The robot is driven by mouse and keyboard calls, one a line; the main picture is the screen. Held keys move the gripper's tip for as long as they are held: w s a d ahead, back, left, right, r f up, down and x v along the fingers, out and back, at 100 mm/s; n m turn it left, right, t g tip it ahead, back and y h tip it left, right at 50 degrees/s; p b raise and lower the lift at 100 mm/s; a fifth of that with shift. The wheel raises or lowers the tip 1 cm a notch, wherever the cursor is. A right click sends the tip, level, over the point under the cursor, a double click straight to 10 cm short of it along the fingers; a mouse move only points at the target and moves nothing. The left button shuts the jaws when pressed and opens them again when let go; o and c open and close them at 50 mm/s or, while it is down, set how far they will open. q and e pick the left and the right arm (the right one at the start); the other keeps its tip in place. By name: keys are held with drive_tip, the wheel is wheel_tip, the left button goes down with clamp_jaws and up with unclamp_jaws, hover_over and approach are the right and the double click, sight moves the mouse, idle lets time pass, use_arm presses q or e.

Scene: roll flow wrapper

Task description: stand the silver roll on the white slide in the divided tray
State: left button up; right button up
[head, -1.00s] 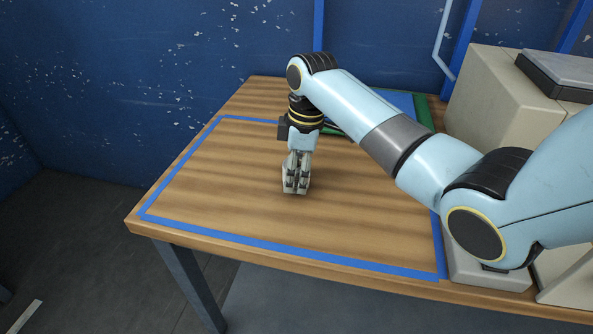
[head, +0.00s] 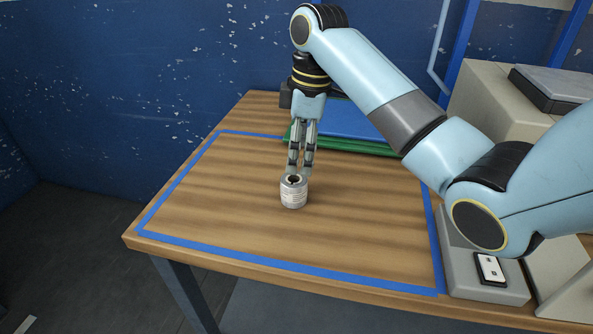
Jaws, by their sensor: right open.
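A small silver roll (head: 293,193) stands upright on the bare wood inside the blue tape outline, its dark core opening facing up. My right gripper (head: 300,172) points down just above and slightly behind the roll. It is open, with its fingertips close to the top rim; I cannot tell whether they touch it. My left gripper is not in view. I cannot make out a white slide or a divided tray in this view.
A green-edged blue flat thing (head: 350,122) lies at the back of the table (head: 240,215), partly behind my right arm. A beige machine (head: 490,110) stands at the right, with a grey block bearing a switch panel (head: 490,268). Wood around the roll is clear.

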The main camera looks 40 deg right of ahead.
sight(294, 178)
drive_tip(key=shift+o, duration=0.5)
wheel_tip(294, 178, up, 2)
drive_tip(key=shift+d+r, duration=0.1)
drive_tip(key=f+y+b, duration=0.1)
drive_tip(key=f+t+y+b, duration=0.1)
drive_tip(key=f+b, duration=0.2)
drive_tip(key=b, duration=0.1)
drive_tip(key=shift+s+f+n+t+y, duration=0.3)
drive_tip(key=shift+f+t+y, duration=0.05)
drive_tip(key=shift+t+y, duration=0.05)
drive_tip(key=x, duration=0.6)
drive_tip(key=shift+w+d, duration=0.1)
drive_tip(key=shift+d, duration=0.2)
drive_tip(key=c, duration=1.5)
